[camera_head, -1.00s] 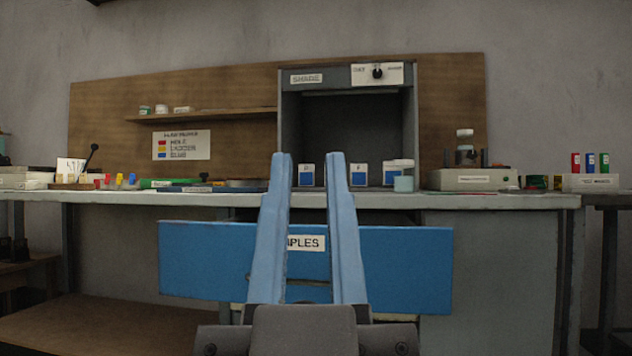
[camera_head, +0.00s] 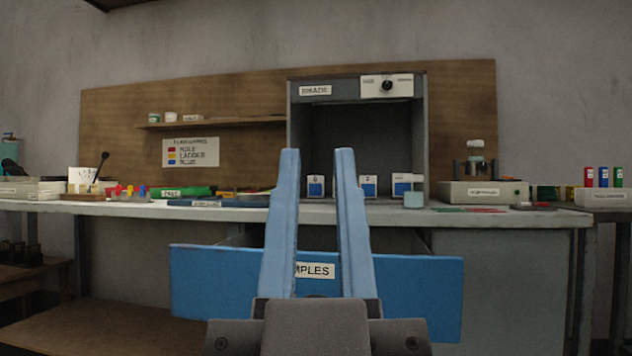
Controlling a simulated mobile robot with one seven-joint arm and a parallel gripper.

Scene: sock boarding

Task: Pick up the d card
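Three small white cards with blue lower halves stand in the open grey cabinet at the back of the bench. The left card (camera_head: 315,187) has a letter that may be D, too small to be sure. The middle card (camera_head: 369,187) seems to read F. The right card (camera_head: 402,186) is partly behind a small jar, and its letter is unclear. My gripper (camera_head: 317,154) has two long blue fingers pointing up and forward, spread apart with nothing between them. In the picture the left card shows in the gap between the fingers, farther back.
A blue drawer front labelled SAMPLES (camera_head: 418,295), partly covered by my fingers, juts from the bench (camera_head: 520,222) and stands pulled out. A pale jar (camera_head: 413,199) is at the cabinet's right side. Boxes and coloured items line both ends. A shelf (camera_head: 215,124) hangs behind.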

